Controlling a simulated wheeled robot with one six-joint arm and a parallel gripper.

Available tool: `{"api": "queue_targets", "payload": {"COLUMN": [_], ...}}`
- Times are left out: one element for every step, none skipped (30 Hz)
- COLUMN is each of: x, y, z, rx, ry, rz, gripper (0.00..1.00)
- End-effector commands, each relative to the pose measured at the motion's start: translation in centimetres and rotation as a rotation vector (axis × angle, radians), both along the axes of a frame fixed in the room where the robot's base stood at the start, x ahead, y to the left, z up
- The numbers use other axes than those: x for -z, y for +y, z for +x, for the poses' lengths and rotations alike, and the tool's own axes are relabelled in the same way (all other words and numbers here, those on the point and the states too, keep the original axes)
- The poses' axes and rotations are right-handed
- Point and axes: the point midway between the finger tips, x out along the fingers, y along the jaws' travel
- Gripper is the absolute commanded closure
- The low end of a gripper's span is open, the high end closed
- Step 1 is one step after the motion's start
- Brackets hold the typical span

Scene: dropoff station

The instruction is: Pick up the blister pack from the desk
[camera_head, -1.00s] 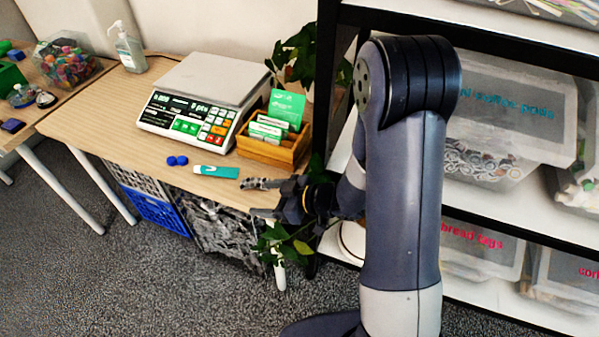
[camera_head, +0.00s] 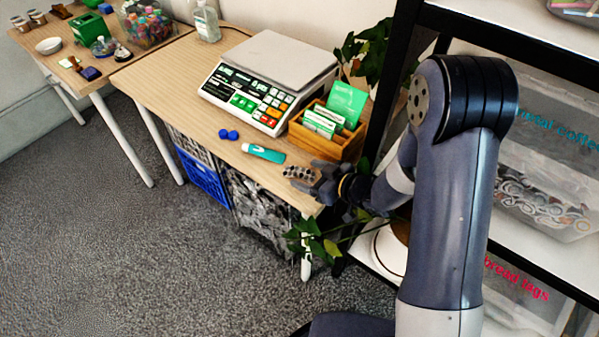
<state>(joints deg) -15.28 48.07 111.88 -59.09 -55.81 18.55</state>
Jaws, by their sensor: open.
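The blister pack (camera_head: 297,172) is a small grey strip with dark dots. It lies flat on the wooden desk (camera_head: 165,85), close to the desk's right front corner. My gripper (camera_head: 311,175) is open, with its fingers pointing left at the right end of the pack. The fingers partly cover that end. I cannot tell whether they touch the pack or hover above it.
A teal tube (camera_head: 264,153) and blue dumbbell-shaped item (camera_head: 229,134) lie left of the pack. A wooden box of green cards (camera_head: 325,139) and a scale (camera_head: 268,82) stand behind. A black-framed shelf (camera_head: 398,70) and plant (camera_head: 312,242) are close to my arm.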

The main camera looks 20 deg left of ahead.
Motion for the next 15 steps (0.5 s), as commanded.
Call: {"api": "queue_targets", "payload": {"x": [0.4,0.5,0.6,0.7,0.8,0.9,0.9,0.9,0.9,0.9,0.9,0.9,0.9,0.9,0.9], "y": [0.7,1.0,1.4,1.6,1.7,1.8,1.8,1.8,1.8,1.8,1.8,1.8,1.8,1.8,1.8], "z": [0.2,0.4,0.6,0.7,0.7,0.8,0.8,0.9,0.9,0.9,0.9,0.9,0.9,0.9,0.9], "rx": [-0.002,-0.002,-0.002,-0.001,0.0,0.001,0.001,0.001,0.003,0.002,0.002,0.002,0.002,0.002,0.001], "ry": [0.001,0.002,0.0,0.001,0.0,0.001,0.001,0.001,0.001,0.001,0.001,0.001,0.001,0.001,0.001], "rz": [-0.001,-0.002,-0.001,-0.001,-0.001,-0.001,-0.001,-0.001,0.0,-0.001,-0.001,-0.001,-0.001,-0.001,-0.001], "gripper": [0.31,0.31,0.31,0.31,0.31,0.31,0.31,0.31,0.31,0.31,0.31,0.31,0.32,0.35,0.38]}}
